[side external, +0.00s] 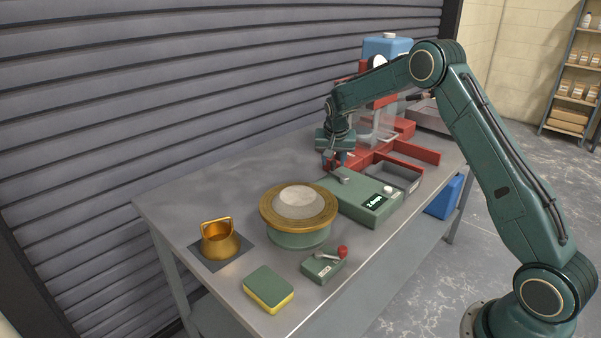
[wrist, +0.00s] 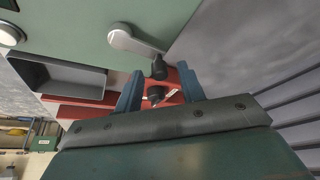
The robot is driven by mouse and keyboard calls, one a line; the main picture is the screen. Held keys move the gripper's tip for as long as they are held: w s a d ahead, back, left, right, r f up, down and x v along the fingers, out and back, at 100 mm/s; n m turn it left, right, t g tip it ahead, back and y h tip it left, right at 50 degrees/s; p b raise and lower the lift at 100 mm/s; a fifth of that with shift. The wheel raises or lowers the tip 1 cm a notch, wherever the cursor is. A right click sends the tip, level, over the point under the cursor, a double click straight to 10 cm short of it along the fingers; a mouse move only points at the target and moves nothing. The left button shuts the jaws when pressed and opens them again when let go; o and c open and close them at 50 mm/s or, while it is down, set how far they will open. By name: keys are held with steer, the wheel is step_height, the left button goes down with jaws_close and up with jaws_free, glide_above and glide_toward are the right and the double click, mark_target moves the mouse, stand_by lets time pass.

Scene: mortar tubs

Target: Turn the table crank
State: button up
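A green drive box (side external: 360,200) with a small lit display lies flat on the bench. A grey crank arm (side external: 341,176) with a black grip is on its far end; the crank arm (wrist: 135,40) and black grip (wrist: 159,66) also show in the wrist view. My gripper (side external: 334,163) points down just above that crank. In the wrist view its blue fingers (wrist: 160,72) are apart, with the black grip between the tips in the picture. Gaps show on both sides of it. A round brass flow table (side external: 270,212) carries a pale mortar cake (side external: 300,203).
A small green box (side external: 318,268) with a red-knobbed lever, a green-yellow sponge (side external: 268,290) and a brass mould (side external: 219,240) stand nearer the front. Red frame parts (side external: 410,152) and a grey tray (side external: 398,178) lie close by on the right. The bench's back-left is clear.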

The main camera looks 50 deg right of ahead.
steer(key=v, duration=1.4)
steer(key=shift+d, duration=0.1)
stand_by(0.4)
steer(key=d+n+y, duration=0.6)
steer(key=d+n, duration=0.2)
steer(key=n, duration=1)
steer(key=shift+s+t, duration=0.3)
steer(key=shift+s, duration=0.15)
steer(key=shift+d+f, duration=0.1)
steer(key=shift+f, duration=0.05)
steer(key=x, duration=1.3)
steer(key=shift+w+a+f, duration=0.2)
steer(key=shift+a+f, duration=0.1)
steer(key=shift+a, duration=0.05)
